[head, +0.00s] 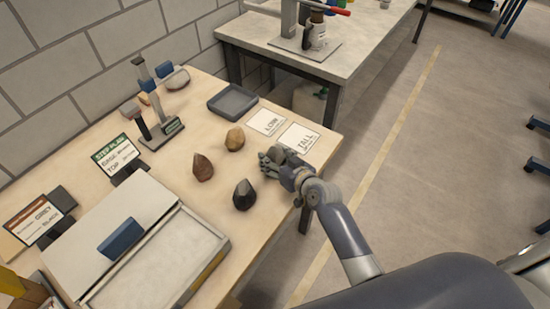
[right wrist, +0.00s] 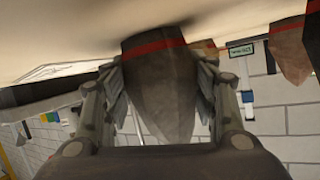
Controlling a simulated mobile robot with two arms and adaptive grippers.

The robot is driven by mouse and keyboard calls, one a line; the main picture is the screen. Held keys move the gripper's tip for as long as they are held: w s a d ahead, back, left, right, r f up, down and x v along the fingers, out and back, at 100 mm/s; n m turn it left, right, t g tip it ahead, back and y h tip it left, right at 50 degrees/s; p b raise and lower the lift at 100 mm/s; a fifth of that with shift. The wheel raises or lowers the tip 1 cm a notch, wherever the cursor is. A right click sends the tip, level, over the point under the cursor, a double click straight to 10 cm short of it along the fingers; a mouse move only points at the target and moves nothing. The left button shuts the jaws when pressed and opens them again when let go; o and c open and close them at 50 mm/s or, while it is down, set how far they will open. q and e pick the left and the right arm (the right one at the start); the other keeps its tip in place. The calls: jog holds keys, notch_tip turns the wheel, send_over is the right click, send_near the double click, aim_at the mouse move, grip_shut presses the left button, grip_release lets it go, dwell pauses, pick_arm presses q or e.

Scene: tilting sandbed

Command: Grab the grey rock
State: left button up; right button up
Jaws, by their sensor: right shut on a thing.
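My right gripper (head: 272,160) is near the table's right edge, shut around a dark grey rock. In the right wrist view, the grey rock (right wrist: 165,85) has a red band near its base and sits between both fingers (right wrist: 160,75). Its base is close to the table top; I cannot tell whether it touches. In the head view my fingers mostly hide it. A black rock (head: 243,195), a red-brown rock (head: 202,167) and a tan rock (head: 235,138) stand apart on the table, left of my right gripper. My left gripper is not in view.
A dark tray (head: 232,102) and white cards marked LOW (head: 267,122) and TALL (head: 299,138) lie beyond the rocks. A sand box (head: 160,265) with a hinged lid takes up the front left. A pale stone (head: 177,79) and a stand (head: 162,130) are near the wall.

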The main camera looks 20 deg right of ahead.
jog(key=shift+w+r, duration=0.1)
jog(key=shift+r, duration=0.05)
jog(key=shift+r, duration=0.1)
